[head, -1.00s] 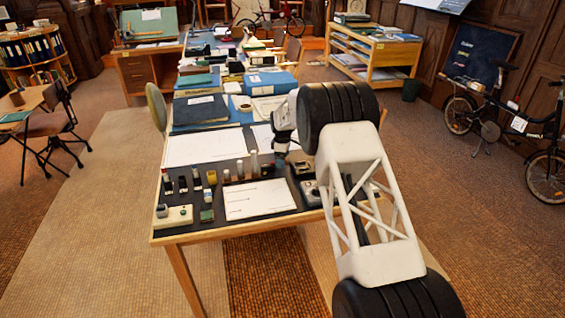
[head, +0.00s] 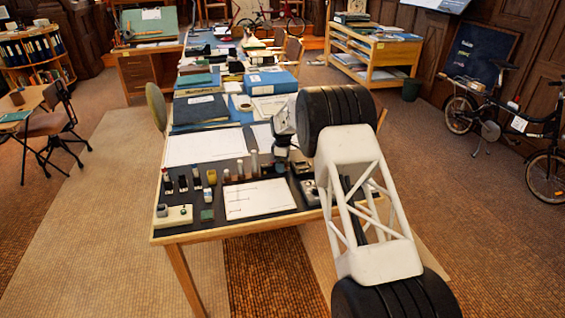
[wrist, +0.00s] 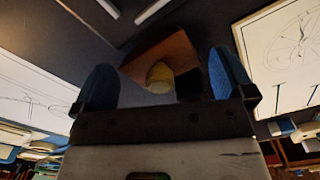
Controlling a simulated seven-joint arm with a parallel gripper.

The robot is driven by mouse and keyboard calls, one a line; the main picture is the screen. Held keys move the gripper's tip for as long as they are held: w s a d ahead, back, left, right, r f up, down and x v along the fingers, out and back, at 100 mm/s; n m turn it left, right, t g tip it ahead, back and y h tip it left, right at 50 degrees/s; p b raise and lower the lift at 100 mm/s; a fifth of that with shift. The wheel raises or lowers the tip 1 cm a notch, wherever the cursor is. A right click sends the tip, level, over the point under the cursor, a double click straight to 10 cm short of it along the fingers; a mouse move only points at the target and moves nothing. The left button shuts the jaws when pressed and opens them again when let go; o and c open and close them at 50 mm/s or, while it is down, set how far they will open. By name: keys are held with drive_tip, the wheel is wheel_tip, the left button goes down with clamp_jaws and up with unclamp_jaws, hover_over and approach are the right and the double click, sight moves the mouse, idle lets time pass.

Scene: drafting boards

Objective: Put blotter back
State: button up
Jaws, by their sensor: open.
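A brown wooden block with a pale yellow knob, which looks like the blotter (wrist: 172,50), shows in the wrist view between my gripper's two blue fingers. My gripper (wrist: 162,68) is open, with a finger on each side of it. Gaps show beside the block, and I cannot tell whether either finger touches it. In the head view my gripper (head: 281,149) points down over the dark desk mat (head: 222,176), right of the small bottles. I cannot make out the blotter there; my arm and gripper cover that spot.
White drawing sheets lie at the front (head: 258,199) and farther back (head: 206,147). Small bottles (head: 254,163) and stamps (head: 196,178) stand left of my gripper. A pale box (head: 174,216) sits at the front left corner. Blue binders (head: 271,83) lie farther back.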

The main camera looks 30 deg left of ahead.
wheel_tip(320, 180, up, 12)
idle(0.8)
drive_tip(key=shift+r, duration=0.1)
idle(0.7)
